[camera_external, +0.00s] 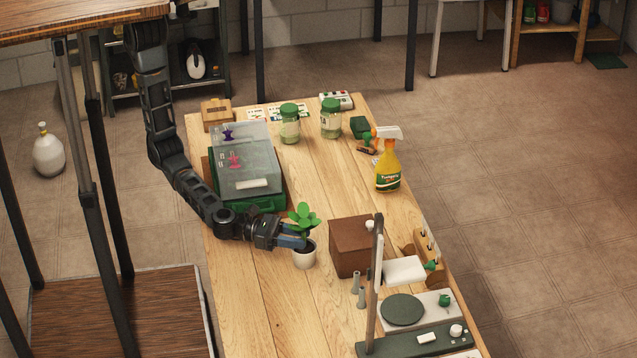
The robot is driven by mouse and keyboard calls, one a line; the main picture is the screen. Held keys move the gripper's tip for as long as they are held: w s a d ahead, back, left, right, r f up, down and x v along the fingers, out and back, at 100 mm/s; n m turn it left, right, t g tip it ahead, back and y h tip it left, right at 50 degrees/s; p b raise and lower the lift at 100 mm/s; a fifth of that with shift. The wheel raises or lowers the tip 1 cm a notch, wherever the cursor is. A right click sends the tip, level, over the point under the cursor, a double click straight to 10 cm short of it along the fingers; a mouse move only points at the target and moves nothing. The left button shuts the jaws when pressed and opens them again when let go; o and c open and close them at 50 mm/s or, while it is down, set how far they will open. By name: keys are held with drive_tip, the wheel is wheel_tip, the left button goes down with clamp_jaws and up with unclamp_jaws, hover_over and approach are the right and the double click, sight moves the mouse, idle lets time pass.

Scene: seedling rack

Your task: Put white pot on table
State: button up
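The white pot (304,260) holds a green leafy plant (304,216) and is upright at the middle of the wooden table (262,312). My gripper (296,240) reaches in from the left, with its blue fingers at the pot's rim. The fingers are partly hidden by the plant and pot, so I cannot tell whether they are closed on the rim. I also cannot tell whether the pot's base touches the table or hangs just above it.
A brown box (350,247) stands close right of the pot. A green-based clear propagator (247,172) is behind my gripper. A yellow spray bottle (388,165) and jars (290,124) stand farther back. A device with a post (374,290) is front right. The table's front left is clear.

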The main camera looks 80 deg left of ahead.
drive_tip(key=shift+x, duration=1)
clamp_jaws()
